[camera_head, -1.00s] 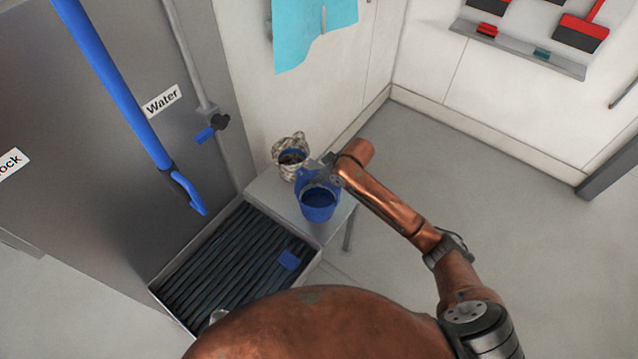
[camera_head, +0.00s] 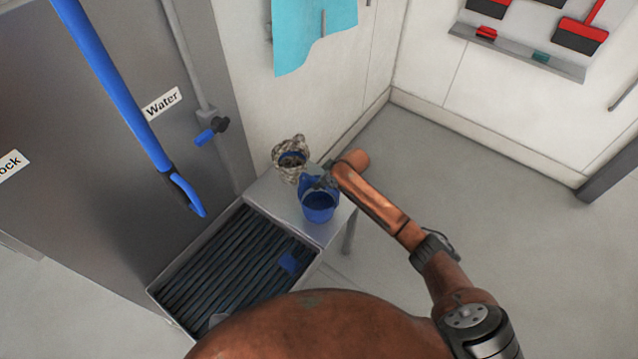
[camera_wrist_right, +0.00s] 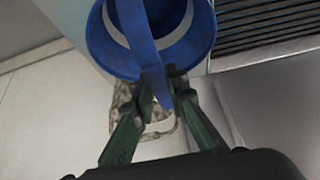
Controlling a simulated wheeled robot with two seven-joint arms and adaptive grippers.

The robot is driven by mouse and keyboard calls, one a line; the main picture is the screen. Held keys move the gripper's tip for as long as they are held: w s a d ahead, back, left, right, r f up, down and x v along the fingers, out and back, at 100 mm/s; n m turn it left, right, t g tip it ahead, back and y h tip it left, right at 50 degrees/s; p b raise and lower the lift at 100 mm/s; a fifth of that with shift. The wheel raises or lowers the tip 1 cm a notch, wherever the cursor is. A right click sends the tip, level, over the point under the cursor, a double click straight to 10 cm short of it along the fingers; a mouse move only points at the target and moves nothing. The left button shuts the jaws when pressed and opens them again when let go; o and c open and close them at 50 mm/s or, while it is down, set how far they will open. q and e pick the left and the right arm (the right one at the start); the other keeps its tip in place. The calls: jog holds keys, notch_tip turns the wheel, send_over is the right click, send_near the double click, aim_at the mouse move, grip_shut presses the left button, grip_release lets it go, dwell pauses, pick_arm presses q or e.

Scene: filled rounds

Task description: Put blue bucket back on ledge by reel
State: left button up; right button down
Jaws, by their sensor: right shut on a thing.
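The blue bucket (camera_head: 319,207) is upright in the head view, over the right end of the grey ledge (camera_head: 268,196). I cannot tell whether its base touches the ledge. My right gripper (camera_head: 325,182) is at its far rim, shut on the bucket's handle. In the right wrist view, the blue strap of the handle runs down from the bucket (camera_wrist_right: 108,45) between the two green fingers of my gripper (camera_wrist_right: 158,92). The bucket looks dark blue inside. I cannot make out a reel for certain. My left gripper is out of view.
A blue pipe (camera_head: 115,85) hangs at left. Floor at right is clear.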

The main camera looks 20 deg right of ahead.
jog(key=shift+f, duration=0.15)
jog(key=c, duration=1.9)
grip_release()
jog(key=shift+d+r, duration=0.1)
jog(key=shift+r, duration=0.3)
jog(key=v, duration=1.1)
jog(key=shift+s+r+p, duration=0.2)
jog(key=shift+s+p, duration=0.05)
jog(key=shift+p, duration=0.15)
jog(key=shift+f, duration=0.1)
